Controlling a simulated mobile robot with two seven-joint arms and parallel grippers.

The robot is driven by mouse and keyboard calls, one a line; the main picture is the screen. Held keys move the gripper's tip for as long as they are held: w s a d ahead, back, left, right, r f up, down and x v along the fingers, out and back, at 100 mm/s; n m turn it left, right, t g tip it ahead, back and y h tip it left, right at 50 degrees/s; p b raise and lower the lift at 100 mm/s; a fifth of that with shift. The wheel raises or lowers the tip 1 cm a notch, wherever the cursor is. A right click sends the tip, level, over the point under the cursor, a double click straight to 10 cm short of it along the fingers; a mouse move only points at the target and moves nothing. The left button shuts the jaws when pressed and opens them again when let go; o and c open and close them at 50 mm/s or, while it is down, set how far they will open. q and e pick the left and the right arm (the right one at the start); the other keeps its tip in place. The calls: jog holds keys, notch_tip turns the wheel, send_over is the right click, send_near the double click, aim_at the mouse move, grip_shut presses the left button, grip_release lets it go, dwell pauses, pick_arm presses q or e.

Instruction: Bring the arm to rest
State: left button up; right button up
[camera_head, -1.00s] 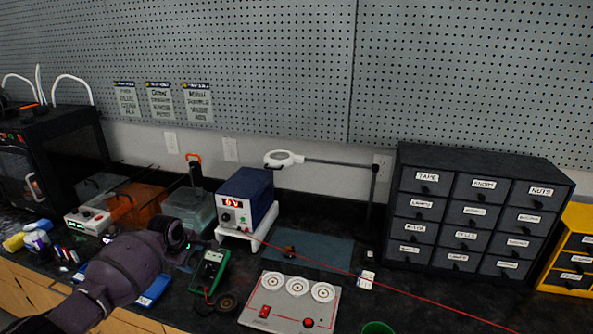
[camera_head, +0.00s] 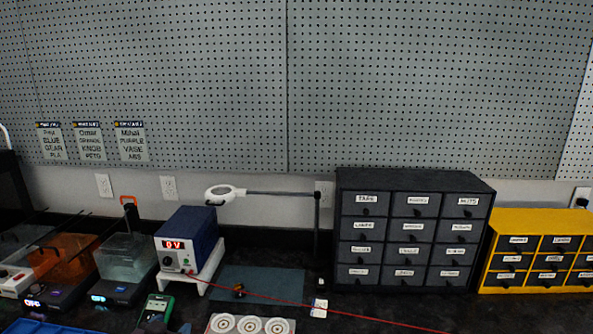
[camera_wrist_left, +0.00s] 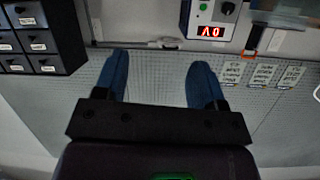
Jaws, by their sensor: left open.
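My left gripper (camera_wrist_left: 159,66) shows in the left wrist view, its two blue fingers apart and nothing between them. Its fingers stand out against the grey pegboard (camera_wrist_left: 150,95), and this view is upside down. My left arm does not show in the head view now. My right gripper is in neither view. No object is touched by the fingers.
The black worktop carries a blue power supply (camera_head: 186,239) reading 0 V, a magnifier lamp (camera_head: 226,194), a green multimeter (camera_head: 156,309) and a plate with white discs (camera_head: 250,325). A black drawer cabinet (camera_head: 413,230) and a yellow one (camera_head: 540,251) stand right.

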pick_arm(q)
jog(key=s+f+n+g+y, duration=0.1)
jog(key=s+f, duration=0.5)
jog(key=s, duration=0.7)
jog(key=s+d+f+n+g+y+b, duration=0.1)
jog(key=s+f, duration=0.6)
jog(key=s, duration=0.6)
jog(key=shift+s+d, duration=0.15)
jog(key=shift+s, duration=0.25)
jog(key=shift+f, duration=0.1)
